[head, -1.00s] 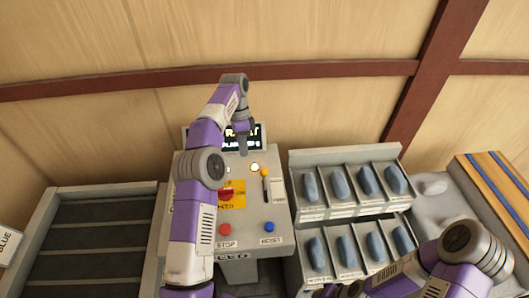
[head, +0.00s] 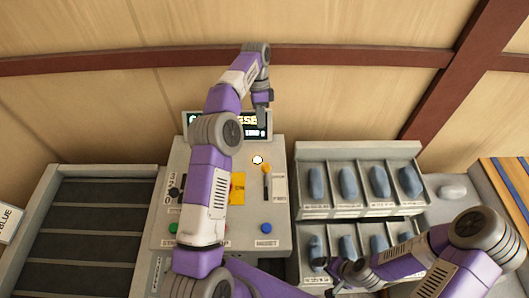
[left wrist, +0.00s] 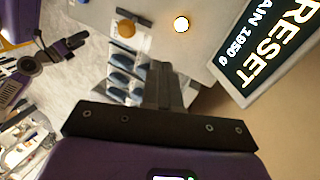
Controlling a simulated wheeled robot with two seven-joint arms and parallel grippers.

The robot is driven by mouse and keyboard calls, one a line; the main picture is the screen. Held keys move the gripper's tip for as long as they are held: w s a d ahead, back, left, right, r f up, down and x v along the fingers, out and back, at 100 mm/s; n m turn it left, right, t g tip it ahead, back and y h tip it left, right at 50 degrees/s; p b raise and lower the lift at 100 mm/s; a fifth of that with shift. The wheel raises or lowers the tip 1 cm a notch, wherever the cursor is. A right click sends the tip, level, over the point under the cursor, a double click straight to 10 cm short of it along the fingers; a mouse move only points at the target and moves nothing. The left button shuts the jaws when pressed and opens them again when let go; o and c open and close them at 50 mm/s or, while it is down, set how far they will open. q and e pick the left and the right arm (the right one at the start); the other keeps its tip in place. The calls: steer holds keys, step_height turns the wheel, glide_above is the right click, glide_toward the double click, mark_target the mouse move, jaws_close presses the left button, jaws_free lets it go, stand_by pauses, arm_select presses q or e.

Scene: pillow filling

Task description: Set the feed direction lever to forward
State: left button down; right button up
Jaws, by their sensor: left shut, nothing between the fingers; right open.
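The grey control panel (head: 257,207) stands in the middle. A lever with an orange knob (head: 266,168) sits on its right side, the knob at the upper end of a dark slot beside a small label. The knob also shows in the left wrist view (left wrist: 126,28). My left gripper (head: 262,122) is shut and empty in front of the display, above and apart from the knob. Its closed fingers show in the left wrist view (left wrist: 165,92). My right gripper (head: 333,268) is open, low by the bins. My left arm hides part of the panel.
A lit display (head: 252,133) tops the panel, reading RESET in the left wrist view. A white lamp (head: 257,160) glows near the knob. A blue button (head: 266,228) and a green button (head: 175,228) lie lower. Racks of blue-grey items (head: 350,182) stand right; a conveyor (head: 90,215) left.

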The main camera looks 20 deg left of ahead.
arm_select(q)
steer(key=s+d+f, duration=0.4)
steer(key=s+f, duration=0.2)
steer(key=f, duration=0.2)
steer(key=shift+s+f, duration=0.15)
steer(key=shift+f, duration=0.25)
steer(key=shift+d, duration=0.1)
steer(key=shift+d+b, duration=0.1)
steer(key=shift+b, duration=0.2)
